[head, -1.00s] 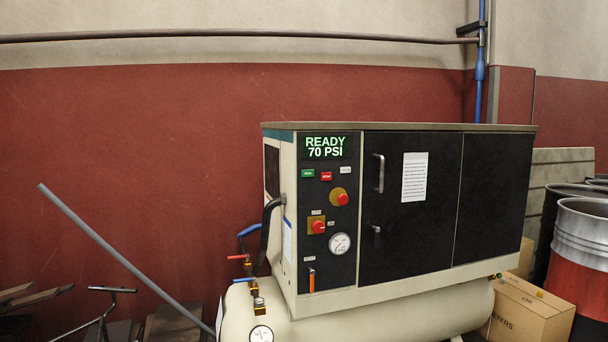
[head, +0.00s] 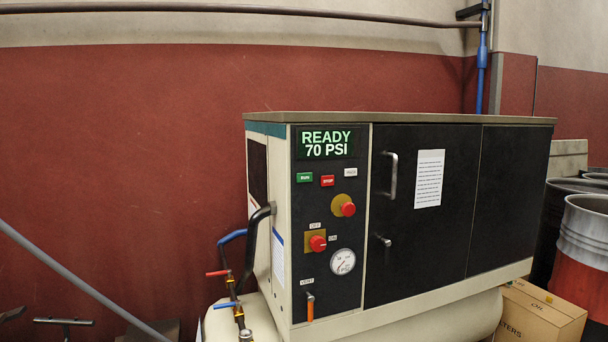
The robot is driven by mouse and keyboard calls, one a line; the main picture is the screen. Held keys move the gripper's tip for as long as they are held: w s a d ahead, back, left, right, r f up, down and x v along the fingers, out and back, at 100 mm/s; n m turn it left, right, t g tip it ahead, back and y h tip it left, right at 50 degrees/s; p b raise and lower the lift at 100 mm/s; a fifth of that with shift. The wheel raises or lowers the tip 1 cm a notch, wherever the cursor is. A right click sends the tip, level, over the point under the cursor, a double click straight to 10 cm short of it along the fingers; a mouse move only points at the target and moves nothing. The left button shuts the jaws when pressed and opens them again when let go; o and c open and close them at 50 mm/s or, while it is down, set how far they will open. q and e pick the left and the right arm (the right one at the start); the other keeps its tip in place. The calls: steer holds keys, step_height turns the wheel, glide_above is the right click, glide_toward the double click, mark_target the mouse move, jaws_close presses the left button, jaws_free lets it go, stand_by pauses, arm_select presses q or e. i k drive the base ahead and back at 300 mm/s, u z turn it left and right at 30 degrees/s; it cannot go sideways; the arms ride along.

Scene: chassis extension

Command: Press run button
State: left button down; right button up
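The green run button (head: 304,177) is on the black control panel at the left of the compressor's front (head: 416,260). The red stop button (head: 327,181) is just to its right. Above them a display (head: 325,144) reads "READY 70 PSI" in green. Lower on the panel are a red knob on a yellow plate (head: 344,205), a red rotary switch (head: 317,243) marked OFF and ON, a round gauge (head: 343,262) and an orange vent lever (head: 310,305). Neither of my grippers shows in the head view.
Valves and a blue hose (head: 231,238) stick out at the compressor's left side. A grey pole (head: 80,279) leans across the lower left. A cardboard box (head: 540,318) and metal drums (head: 582,245) stand at the right. The red wall (head: 130,150) is behind.

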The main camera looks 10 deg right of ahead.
mark_target(303, 177)
steer(key=z, duration=0.45)
steer(key=i, duration=0.6)
steer(key=z, duration=0.45)
